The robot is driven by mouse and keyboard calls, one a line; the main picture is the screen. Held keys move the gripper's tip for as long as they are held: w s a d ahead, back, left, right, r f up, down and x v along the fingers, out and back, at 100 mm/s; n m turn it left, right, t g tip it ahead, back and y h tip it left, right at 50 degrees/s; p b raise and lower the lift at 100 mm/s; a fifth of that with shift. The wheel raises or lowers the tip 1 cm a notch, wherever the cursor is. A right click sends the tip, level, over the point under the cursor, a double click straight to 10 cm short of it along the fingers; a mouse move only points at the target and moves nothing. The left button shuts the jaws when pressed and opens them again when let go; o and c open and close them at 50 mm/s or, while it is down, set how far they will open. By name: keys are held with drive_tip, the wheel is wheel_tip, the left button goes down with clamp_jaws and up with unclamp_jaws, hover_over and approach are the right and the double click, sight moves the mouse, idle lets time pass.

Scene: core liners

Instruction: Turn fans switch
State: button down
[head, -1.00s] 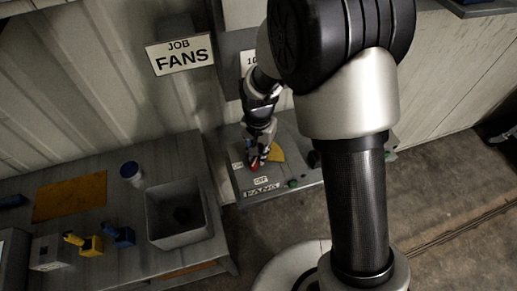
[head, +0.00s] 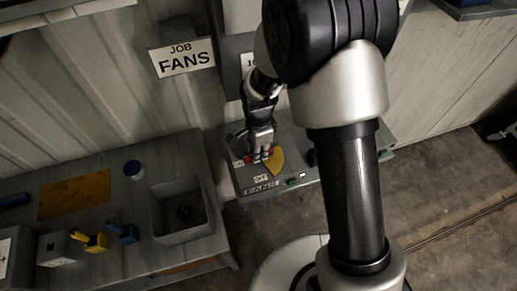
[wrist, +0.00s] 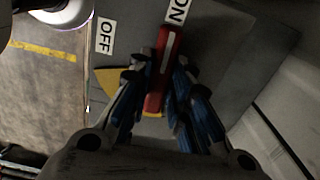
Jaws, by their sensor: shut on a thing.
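The fans switch has a red handle with a pale stripe, seen in the wrist view (wrist: 166,68). The handle's end points at the ON label (wrist: 178,10); the OFF label (wrist: 106,35) lies to the left. My gripper (wrist: 162,82) is shut on the red handle, with a finger on each side. In the head view my gripper (head: 262,156) is over the grey panel, beside a yellow wedge (head: 276,162). The FANS plate (head: 262,188) is at the panel's front. The fingers hide part of the handle and its pivot.
A JOB FANS sign (head: 182,58) hangs on the wall.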

drive_tip(key=shift+m, duration=0.5)
drive_tip(key=c, duration=1.5)
unclamp_jaws()
wheel_tip(320, 180, up, 12)
drive_tip(key=shift+r, duration=0.1)
